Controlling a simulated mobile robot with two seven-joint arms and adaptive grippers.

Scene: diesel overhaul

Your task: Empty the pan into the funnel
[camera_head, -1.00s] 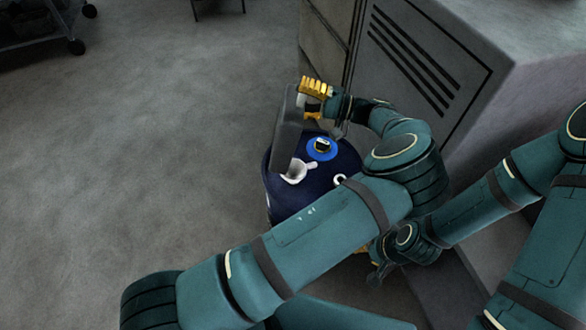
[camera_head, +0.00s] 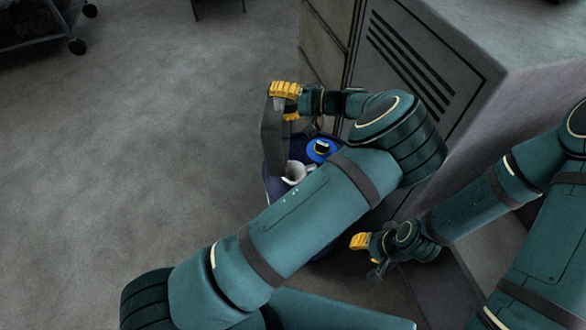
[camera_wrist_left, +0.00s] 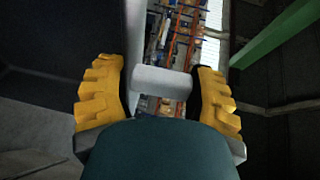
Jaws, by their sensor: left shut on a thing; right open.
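The dark grey pan (camera_head: 273,140) is tipped steeply on edge in the head view, its lower end close to the white funnel (camera_head: 294,172). I cannot tell whether anything is flowing from it. My left gripper (camera_head: 285,89) is shut on the pan at its upper end. In the left wrist view its yellow fingers (camera_wrist_left: 160,95) flank a pale grip bar (camera_wrist_left: 160,81), with the pan's dark body (camera_wrist_left: 65,35) at upper left. The funnel sits on top of the dark blue drum (camera_head: 270,184), mostly hidden by my left arm. My right gripper (camera_head: 357,242) is open and empty, low to the right.
A blue cap with a dark centre (camera_head: 320,150) is on the drum top beside the funnel. A large grey cabinet (camera_head: 420,70) with vents stands close on the right. Open floor (camera_head: 130,150) lies to the left; a wheeled cart (camera_head: 40,28) is far left.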

